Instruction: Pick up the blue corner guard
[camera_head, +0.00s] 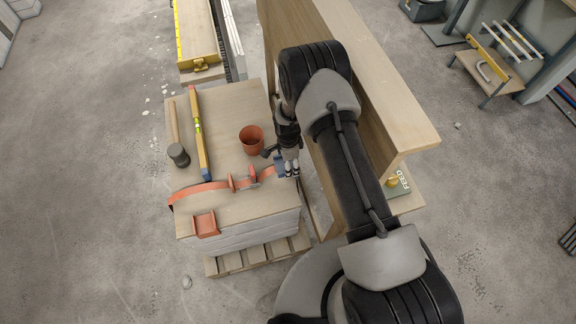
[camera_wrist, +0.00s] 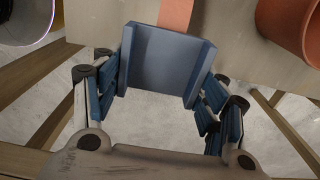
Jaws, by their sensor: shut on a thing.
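The blue corner guard (camera_wrist: 165,62) is an angled blue piece between my gripper's fingers in the wrist view. My gripper (camera_wrist: 167,85) is shut on it, with a blue finger pad at each side. In the head view my gripper (camera_head: 288,170) is at the right edge of the wooden board, and the corner guard (camera_head: 280,158) shows only as a small blue patch beside the fingers. An orange strap (camera_wrist: 176,14) runs up to the guard's far edge in the wrist view. I cannot tell whether the guard still touches the board or strap.
The wooden board (camera_head: 222,118) on a wrapped stack bears a terracotta pot (camera_head: 251,139), a mallet (camera_head: 178,152), a yellow-and-blue level (camera_head: 199,135) and an orange corner guard (camera_head: 205,224). A tall wooden panel (camera_head: 385,85) stands close to the right of my arm.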

